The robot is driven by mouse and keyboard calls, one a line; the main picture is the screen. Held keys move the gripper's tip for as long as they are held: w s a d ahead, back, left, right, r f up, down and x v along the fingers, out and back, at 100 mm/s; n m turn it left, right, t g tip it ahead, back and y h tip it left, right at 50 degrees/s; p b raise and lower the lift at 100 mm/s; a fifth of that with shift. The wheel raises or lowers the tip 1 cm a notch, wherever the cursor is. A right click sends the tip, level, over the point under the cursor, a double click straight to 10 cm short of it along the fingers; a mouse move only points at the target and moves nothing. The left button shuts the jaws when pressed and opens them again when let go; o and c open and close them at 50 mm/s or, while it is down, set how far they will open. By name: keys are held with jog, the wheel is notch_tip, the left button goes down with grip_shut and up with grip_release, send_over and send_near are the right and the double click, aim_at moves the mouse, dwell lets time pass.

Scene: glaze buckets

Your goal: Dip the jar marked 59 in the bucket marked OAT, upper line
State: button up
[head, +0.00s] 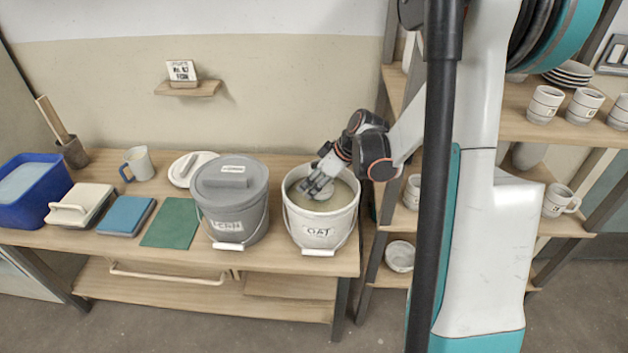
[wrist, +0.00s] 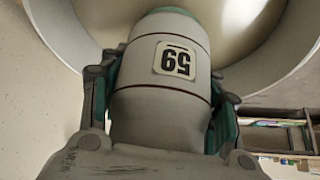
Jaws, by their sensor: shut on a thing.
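The bucket marked OAT (head: 320,236) stands open at the right end of the table, pale glaze inside. My gripper (head: 320,185) reaches down into its mouth from the right. In the wrist view my gripper (wrist: 162,105) is shut on the jar marked 59 (wrist: 135,98), a finger on each side. The jar is pale grey with dark lines around it, a teal far end and an upside-down label. The bucket's inner wall and rim (wrist: 75,22) curve around that far end. Whether the jar touches the glaze I cannot tell.
A lidded grey bucket (head: 233,212) stands just left of the OAT bucket. A pale lid (head: 190,169), a mug (head: 140,163), a green mat (head: 172,222) and a blue tub (head: 30,190) are farther left. Shelves with cups (head: 545,103) stand on the right.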

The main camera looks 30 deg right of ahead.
notch_tip(320, 180, down, 8)
jog(key=shift+b, duration=0.35)
dwell(0.8)
jog(key=shift+f, duration=0.25)
dwell(0.6)
jog(key=shift+r, duration=0.1)
dwell(1.3)
jog(key=shift+r+p, duration=2.9)
jog(key=shift+r, duration=1.7)
notch_tip(320, 180, up, 8)
jog(key=p, duration=0.5)
jog(key=shift+f, duration=0.15)
